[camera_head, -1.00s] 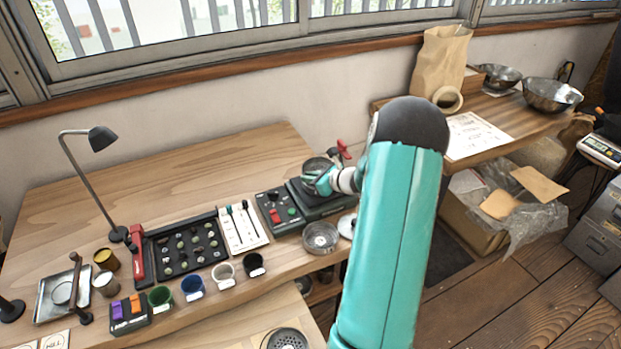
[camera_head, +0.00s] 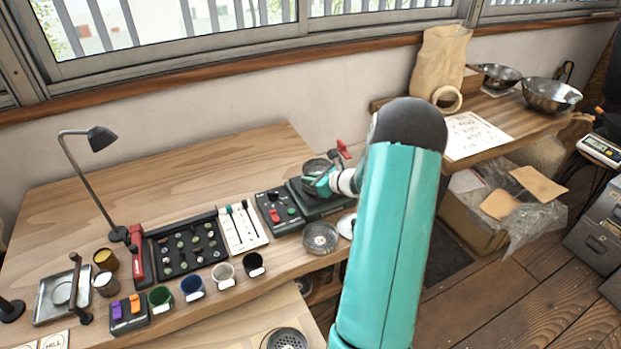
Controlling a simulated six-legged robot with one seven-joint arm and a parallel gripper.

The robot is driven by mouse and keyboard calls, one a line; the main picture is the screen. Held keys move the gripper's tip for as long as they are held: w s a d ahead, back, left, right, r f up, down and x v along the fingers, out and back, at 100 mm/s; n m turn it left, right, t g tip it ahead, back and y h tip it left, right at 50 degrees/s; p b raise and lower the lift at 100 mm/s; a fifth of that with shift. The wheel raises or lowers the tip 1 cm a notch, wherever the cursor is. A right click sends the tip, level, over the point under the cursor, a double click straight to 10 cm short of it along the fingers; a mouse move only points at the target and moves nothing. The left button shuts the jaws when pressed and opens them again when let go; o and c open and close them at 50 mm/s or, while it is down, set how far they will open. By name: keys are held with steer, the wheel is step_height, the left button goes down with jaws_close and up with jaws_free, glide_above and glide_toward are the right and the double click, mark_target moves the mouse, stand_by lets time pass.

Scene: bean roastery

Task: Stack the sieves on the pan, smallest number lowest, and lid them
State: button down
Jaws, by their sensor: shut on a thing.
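My gripper (camera_head: 314,182), small and teal, is at the dark machine (camera_head: 311,205) on the right side of the bench. It is shut on a round metal sieve (camera_head: 316,165), which shows partly behind it over the machine; whether the sieve touches what is below I cannot tell. A second round metal sieve or pan (camera_head: 320,238) lies on the bench in front of the machine. A pale round disc, perhaps the lid (camera_head: 346,226), is beside it, partly hidden by my arm. Sieve numbers are too small to read.
A control box (camera_head: 281,211), a white slider panel (camera_head: 241,228) and a dark sample tray (camera_head: 187,247) stand left of the machine. Several cups (camera_head: 192,286) line the front edge. A lamp (camera_head: 101,140) stands at left. The bench's back is clear.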

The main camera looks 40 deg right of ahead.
steer(key=shift+f, duration=0.5)
steer(key=shift+r, duration=0.35)
steer(key=shift+r, duration=0.35)
steer(key=shift+r, duration=0.1)
stand_by(0.6)
steer(key=shift+f, duration=0.8)
steer(key=c, duration=1.8)
jaws_free()
steer(key=shift+s, duration=0.1)
steer(key=v, duration=1.1)
steer(key=shift+r, duration=0.1)
